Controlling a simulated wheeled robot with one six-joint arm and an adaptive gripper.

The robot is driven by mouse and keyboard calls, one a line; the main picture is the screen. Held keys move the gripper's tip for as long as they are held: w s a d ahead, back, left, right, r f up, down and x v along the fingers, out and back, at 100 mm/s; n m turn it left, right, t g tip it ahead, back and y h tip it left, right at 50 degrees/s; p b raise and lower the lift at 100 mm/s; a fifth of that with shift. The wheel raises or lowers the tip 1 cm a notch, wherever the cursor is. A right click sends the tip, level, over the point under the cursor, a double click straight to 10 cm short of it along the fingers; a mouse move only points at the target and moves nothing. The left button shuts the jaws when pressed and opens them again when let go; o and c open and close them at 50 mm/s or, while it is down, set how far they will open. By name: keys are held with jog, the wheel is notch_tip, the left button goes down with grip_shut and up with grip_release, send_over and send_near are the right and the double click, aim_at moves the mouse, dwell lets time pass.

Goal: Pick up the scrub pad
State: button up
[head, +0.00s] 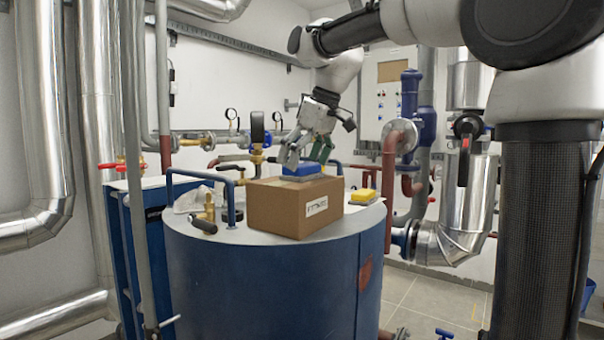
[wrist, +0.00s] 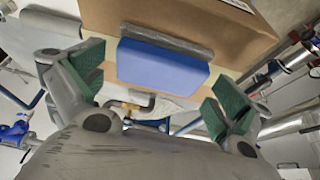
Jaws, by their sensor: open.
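The scrub pad appears to be the blue block (head: 303,170) with a dark grey layer, lying on top of a cardboard box (head: 283,212) in the head view. In the wrist view the blue pad (wrist: 160,66) shows between and a little beyond my fingers, its grey edge along the far side. My gripper (head: 308,156) is just above the pad in the head view, pointing down. In the wrist view my gripper (wrist: 153,82) is open, with green finger pads on either side of the blue block and gaps beside it. Contact cannot be told.
The box stands on a blue tank (head: 265,275) with blue rail handles (head: 200,178). Pipes and gauges line the wall behind.

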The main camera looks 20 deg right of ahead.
aim_at(302, 164)
jog(key=shift+w+a+f, duration=0.15)
jog(key=shift+w+f, duration=0.05)
jog(key=shift+f, duration=0.45)
jog(key=c, duration=0.8)
notch_tip(302, 164, up, 10)
jog(key=shift+r, duration=0.1)
jog(key=o, duration=0.5)
jog(key=shift+c, duration=0.2)
jog(key=c, duration=0.3)
jog(key=shift+c, duration=0.2)
